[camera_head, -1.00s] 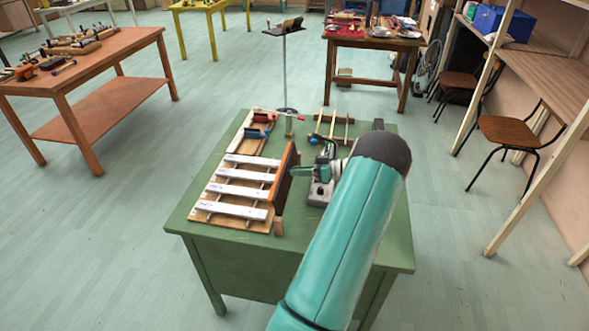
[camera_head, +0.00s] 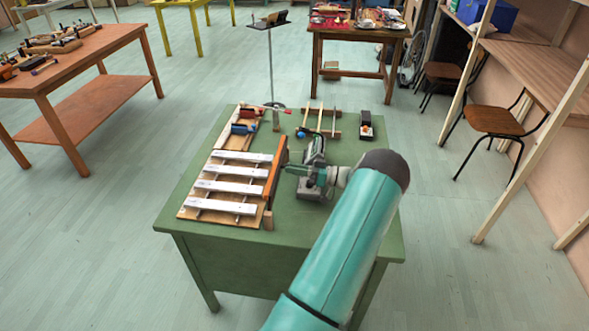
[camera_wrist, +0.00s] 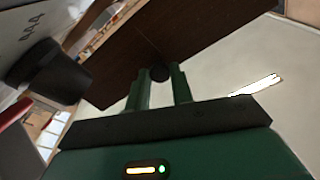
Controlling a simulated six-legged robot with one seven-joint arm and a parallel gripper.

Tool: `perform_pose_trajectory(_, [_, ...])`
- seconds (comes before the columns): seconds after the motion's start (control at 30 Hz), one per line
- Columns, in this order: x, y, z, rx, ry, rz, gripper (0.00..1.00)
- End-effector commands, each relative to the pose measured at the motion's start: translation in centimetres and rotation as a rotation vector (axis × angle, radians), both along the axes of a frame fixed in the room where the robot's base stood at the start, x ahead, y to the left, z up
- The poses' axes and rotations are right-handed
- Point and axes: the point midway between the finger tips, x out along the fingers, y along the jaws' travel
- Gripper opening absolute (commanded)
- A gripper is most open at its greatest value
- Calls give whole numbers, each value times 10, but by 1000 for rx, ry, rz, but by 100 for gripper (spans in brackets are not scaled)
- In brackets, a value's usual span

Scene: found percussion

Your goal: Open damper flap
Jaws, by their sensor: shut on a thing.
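The damper flap is a brown upright panel (camera_head: 277,172) along the right ends of the metal bars (camera_head: 232,188) on the green table. Its dark brown face (camera_wrist: 185,35) fills the upper middle of the wrist view, with a small dark round knob (camera_wrist: 159,74) on it. My gripper (camera_head: 287,168) reaches the panel from the right. In the wrist view my gripper (camera_wrist: 160,82) has its two green fingers on either side of the knob, shut on it. The contact itself is partly hidden by the fingers. The panel stands roughly upright, leaning slightly.
The green table (camera_head: 235,265) also carries red and blue clamps (camera_head: 243,122), a wooden rail frame (camera_head: 320,120) and a small black-and-white box (camera_head: 366,125) at the back. A thin stand (camera_head: 271,70) rises behind it.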

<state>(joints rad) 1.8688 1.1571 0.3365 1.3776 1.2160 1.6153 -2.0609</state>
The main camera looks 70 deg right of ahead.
Motion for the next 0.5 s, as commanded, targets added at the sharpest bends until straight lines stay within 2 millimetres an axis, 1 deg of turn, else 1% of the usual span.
perform_pose_trajectory(0.07, [1,0,0,0,0,1,0])
perform_pose_trajectory(0.1, [1,0,0,0,0,1,31])
perform_pose_trajectory(0.17, [1,0,0,0,0,1,42])
perform_pose_trajectory(0.2, [1,0,0,0,0,1,45])
perform_pose_trajectory(0.5, [-2,0,-1,0,1,-1,45])
